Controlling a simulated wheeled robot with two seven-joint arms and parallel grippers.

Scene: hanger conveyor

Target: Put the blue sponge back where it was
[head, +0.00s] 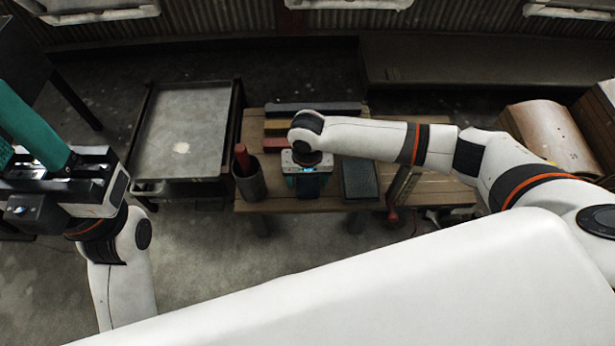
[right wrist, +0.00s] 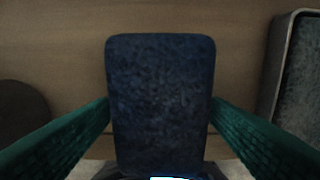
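The blue sponge (right wrist: 160,105) is a dark blue block in the middle of the right wrist view. The two green fingers of my right gripper (right wrist: 161,112) meet its left and right sides, so the gripper is shut on it. In the head view my right gripper (head: 307,184) points down over the wooden table (head: 250,207), between a cup and a dark tray. Only a little dark blue shows below it there. I cannot tell whether the sponge touches the tabletop.
Coloured blocks (head: 277,127) lie behind. A grey cart (head: 185,130) stands left.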

